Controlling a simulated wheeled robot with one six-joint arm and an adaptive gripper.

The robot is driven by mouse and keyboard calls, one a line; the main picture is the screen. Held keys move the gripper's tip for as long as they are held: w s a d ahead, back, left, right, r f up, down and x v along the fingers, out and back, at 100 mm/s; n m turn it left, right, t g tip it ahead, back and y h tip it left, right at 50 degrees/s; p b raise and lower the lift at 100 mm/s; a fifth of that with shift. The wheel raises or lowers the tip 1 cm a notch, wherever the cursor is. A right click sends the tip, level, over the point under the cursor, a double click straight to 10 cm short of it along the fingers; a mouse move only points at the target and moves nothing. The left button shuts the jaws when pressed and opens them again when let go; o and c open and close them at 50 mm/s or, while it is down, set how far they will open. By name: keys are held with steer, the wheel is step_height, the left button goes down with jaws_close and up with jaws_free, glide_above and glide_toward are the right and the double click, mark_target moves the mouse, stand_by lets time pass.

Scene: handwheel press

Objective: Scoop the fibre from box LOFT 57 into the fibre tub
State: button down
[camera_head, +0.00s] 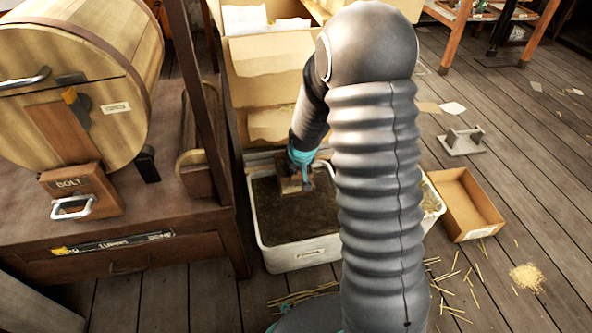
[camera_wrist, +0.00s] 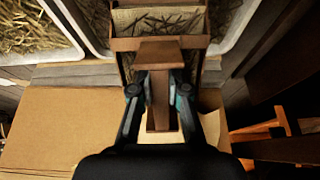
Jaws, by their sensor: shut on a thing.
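My gripper (camera_head: 302,164) is over a white tub (camera_head: 305,254) of dark brown material in the head view. In the wrist view my gripper (camera_wrist: 159,92) is shut on the handle of a wooden scoop (camera_wrist: 160,50). The scoop's tray holds some dark strands on a pale lining. The scoop (camera_head: 291,186) also shows at the tub's middle in the head view; I cannot tell whether it touches the contents. A second white tub (camera_head: 431,186) of straw-like strands is mostly hidden by my arm. No LOFT 57 label or tub name is readable.
Open cardboard boxes (camera_head: 268,62) stand behind the tub. A wooden bench (camera_head: 190,224) with a barrel (camera_head: 75,85) is close on the left. A small open carton (camera_head: 464,204) lies at right. Straw and a pale heap (camera_head: 526,277) are on the floor.

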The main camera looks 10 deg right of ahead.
steer(key=shift+s+f+t+b, duration=0.1)
steer(key=shift+s+t+b, duration=0.6)
steer(key=shift+b, duration=1.2)
steer(key=shift+s+t, duration=0.5)
steer(key=shift+r+g, duration=0.2)
steer(key=shift+g, duration=0.1)
